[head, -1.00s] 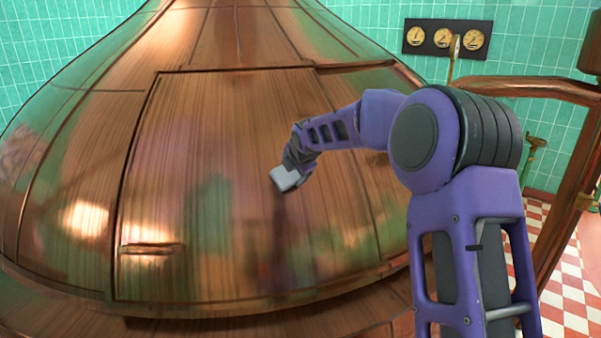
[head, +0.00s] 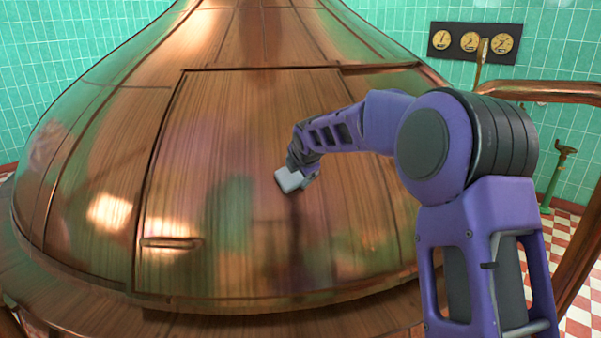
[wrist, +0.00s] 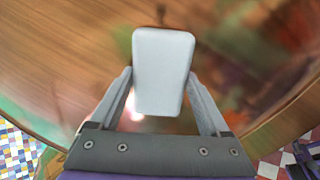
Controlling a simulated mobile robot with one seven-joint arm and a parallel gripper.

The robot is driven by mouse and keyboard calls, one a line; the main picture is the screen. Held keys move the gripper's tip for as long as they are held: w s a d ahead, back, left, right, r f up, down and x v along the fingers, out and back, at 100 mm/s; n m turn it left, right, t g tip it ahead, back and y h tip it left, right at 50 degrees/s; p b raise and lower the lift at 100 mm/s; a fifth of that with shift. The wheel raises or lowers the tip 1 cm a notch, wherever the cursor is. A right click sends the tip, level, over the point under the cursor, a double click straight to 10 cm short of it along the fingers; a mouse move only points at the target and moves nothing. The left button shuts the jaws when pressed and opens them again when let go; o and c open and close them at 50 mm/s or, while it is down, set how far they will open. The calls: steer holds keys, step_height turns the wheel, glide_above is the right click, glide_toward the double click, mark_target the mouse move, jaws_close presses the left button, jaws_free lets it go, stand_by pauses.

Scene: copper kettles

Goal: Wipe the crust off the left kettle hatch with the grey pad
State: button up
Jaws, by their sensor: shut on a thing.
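The copper kettle's hatch (head: 235,135) is a large framed panel with a small bar handle (head: 170,243) at its lower left. I can make out no clear crust on it; greenish and dark patches may be reflections. The pale grey pad (head: 289,180) is over the middle of the hatch, and I cannot tell whether it touches the copper. My gripper (head: 301,172) is shut on the pad. In the wrist view the pad (wrist: 163,70) sits between the two fingers, in front of blurred copper.
A gauge panel (head: 475,43) hangs on the green tiled wall at the upper right. A copper pipe (head: 545,91) runs below it, and a green valve stand (head: 555,180) stands on the checkered floor at the right. Only one kettle is in view.

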steer(key=shift+p+v, duration=0.95)
steer(key=shift+v, duration=2)
steer(key=shift+r, duration=0.15)
steer(key=shift+v, duration=1.35)
